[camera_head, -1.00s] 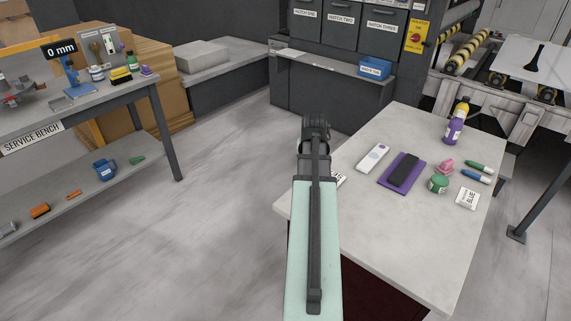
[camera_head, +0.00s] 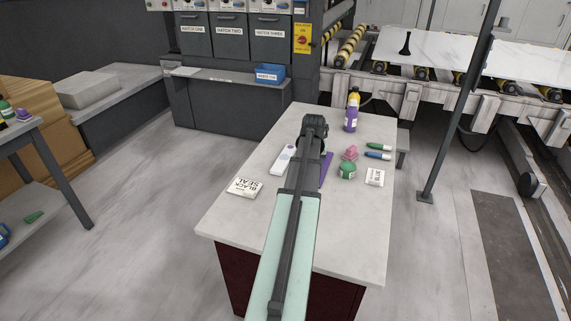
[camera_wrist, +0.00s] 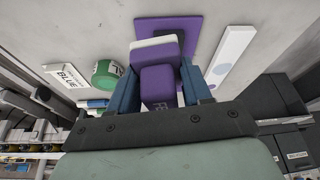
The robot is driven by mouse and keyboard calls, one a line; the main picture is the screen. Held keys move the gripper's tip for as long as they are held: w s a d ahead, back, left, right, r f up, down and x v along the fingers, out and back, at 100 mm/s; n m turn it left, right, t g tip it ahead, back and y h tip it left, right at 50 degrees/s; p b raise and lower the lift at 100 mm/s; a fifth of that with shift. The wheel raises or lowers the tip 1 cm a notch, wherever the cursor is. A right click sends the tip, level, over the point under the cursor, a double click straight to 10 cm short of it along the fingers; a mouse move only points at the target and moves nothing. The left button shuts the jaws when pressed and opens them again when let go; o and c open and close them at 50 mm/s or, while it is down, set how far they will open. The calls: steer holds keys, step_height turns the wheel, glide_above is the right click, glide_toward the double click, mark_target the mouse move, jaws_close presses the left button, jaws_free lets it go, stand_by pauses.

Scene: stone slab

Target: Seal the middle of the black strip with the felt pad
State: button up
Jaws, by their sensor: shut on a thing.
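My gripper (camera_wrist: 160,88) is shut on the felt pad (camera_wrist: 158,84), a purple block with partly readable lettering and a white layer at its far end. The pad sits between the two blue fingers in the wrist view. Beyond it lies the purple mat (camera_wrist: 194,26), with part of the dark strip (camera_wrist: 182,44) showing past the pad. The pad appears apart from the strip, but the gap is hard to judge. In the head view my arm covers the strip and most of the mat (camera_head: 327,169); the pad cannot be made out there.
On the table (camera_head: 335,235) are a white dotted strip (camera_head: 283,160), a BLACK SEAL packet (camera_head: 244,187), a green jar (camera_head: 347,171), a pink item (camera_head: 350,153), a BLUE packet (camera_head: 375,177), two pens and a purple bottle (camera_head: 351,113). The table's front is clear.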

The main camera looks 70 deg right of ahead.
steer(key=s+d+m, duration=0.2)
steer(key=s+d, duration=0.6)
steer(key=s, duration=0.4)
glide_above(349, 164)
steer(key=a, duration=0.2)
steer(key=shift+w+d+r+g, duration=0.1)
steer(key=shift+d+g, duration=0.1)
steer(key=shift+g, duration=0.1)
steer(key=shift+f, duration=2.9)
steer(key=shift+f, duration=0.55)
step_height(349, 164, up, 7)
stand_by(0.4)
